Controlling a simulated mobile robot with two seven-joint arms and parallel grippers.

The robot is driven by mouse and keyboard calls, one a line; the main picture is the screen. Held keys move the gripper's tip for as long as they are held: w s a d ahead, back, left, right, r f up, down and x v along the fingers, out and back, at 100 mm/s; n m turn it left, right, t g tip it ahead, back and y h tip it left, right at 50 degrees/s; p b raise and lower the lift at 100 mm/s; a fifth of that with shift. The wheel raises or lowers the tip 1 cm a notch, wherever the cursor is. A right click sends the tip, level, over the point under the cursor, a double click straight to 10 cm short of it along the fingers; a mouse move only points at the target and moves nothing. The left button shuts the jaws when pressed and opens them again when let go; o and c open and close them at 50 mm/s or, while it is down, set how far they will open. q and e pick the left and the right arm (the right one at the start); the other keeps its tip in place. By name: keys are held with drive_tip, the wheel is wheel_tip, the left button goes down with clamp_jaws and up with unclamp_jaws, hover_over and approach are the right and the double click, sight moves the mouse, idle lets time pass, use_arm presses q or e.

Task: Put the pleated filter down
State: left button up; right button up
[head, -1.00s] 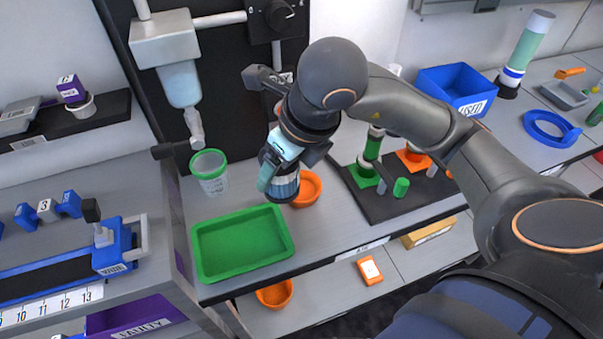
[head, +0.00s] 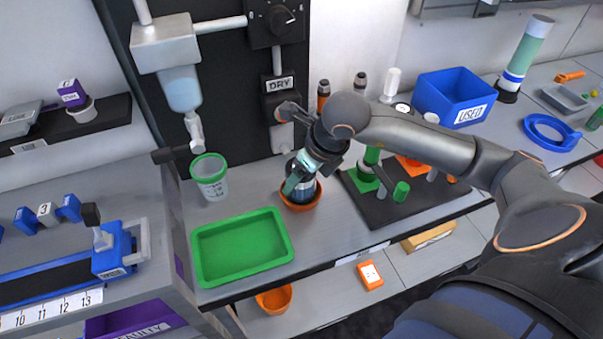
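The pleated filter (head: 301,193) is a dark-topped cylinder with a pale blue body. It stands upright, with its lower end inside an orange bowl (head: 300,206) on the grey bench. My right gripper (head: 298,184) reaches down to it from the upper right, its pale teal fingers at the filter's side. The fingers look closed around the filter, though part of the contact is hidden. I cannot tell whether the filter's base touches the bowl floor. My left gripper is not in view.
A green tray (head: 243,247) lies to the left of the bowl, and a clear green-rimmed cup (head: 210,177) stands behind it. A dark mat with green and orange fittings (head: 388,205) is close on the right. A black panel with a DRY box (head: 281,93) stands behind.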

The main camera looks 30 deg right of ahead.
drive_tip(key=shift+f+b, duration=0.35)
drive_tip(key=shift+b, duration=0.1)
drive_tip(key=o, duration=1.4)
drive_tip(key=shift+c, duration=0.2)
drive_tip(key=shift+r+p, duration=0.45)
drive_tip(key=shift+p, duration=0.05)
drive_tip(key=v, duration=1.2)
drive_tip(key=shift+f, duration=0.1)
